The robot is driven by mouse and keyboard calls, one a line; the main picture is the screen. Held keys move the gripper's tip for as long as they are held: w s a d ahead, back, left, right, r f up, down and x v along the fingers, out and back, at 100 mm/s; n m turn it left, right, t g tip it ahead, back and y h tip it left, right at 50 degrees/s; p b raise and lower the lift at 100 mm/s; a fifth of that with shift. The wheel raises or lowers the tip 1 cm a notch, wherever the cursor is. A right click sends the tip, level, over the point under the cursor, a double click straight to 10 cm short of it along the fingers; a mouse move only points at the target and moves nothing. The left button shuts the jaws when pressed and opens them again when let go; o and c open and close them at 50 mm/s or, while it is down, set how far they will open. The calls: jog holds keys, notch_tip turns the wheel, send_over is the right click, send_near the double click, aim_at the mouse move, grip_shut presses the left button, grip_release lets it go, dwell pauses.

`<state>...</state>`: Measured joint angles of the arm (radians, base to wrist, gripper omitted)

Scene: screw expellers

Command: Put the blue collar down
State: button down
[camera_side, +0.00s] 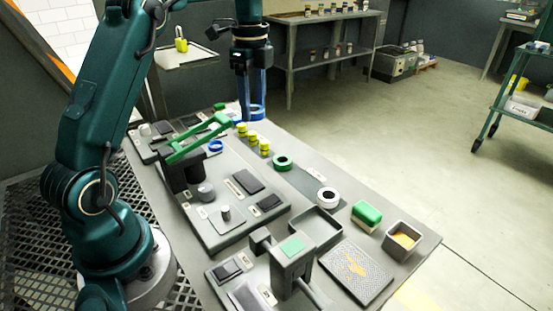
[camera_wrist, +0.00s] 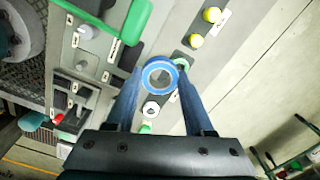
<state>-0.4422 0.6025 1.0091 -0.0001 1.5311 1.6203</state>
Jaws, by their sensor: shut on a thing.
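My gripper (camera_side: 254,108) is above the far end of the bench, its two long blue fingers pointing down. It is shut on a blue collar (camera_side: 257,112), a ring held at the fingertips. In the wrist view the blue collar (camera_wrist: 148,76) is between the fingertips of my gripper (camera_wrist: 161,74), with its hole facing the camera. In the side view the collar appears raised above the bench; the exact gap is hard to tell. Another blue ring (camera_side: 215,146) lies by the green lever. A green collar (camera_side: 275,162) and a white collar (camera_side: 320,197) lie along the bench.
Several yellow-topped pieces (camera_side: 252,138) stand in a row near my gripper. A green lever (camera_side: 197,140) rises from a grey fixture plate (camera_side: 240,222). A grey tray (camera_side: 316,238), a green-topped block (camera_side: 367,214) and a square bin (camera_side: 403,240) occupy the near end.

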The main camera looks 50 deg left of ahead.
aim_at(256, 119)
notch_tip(256, 119, down, 3)
jog(key=shift+w+d+f, duration=0.1)
jog(key=shift+d+f, duration=0.1)
jog(key=shift+f, duration=0.1)
jog(key=w+d+f, duration=0.2)
jog(key=d, duration=0.1)
jog(key=w+d+f, duration=0.2)
jog(key=d, duration=0.1)
jog(key=w+d+f, duration=0.2)
jog(key=d, duration=0.1)
jog(key=shift+d+f, duration=0.2)
jog(key=shift+f, duration=2.15)
jog(key=shift+f, duration=0.15)
jog(key=shift+c, duration=1.4)
grip_release()
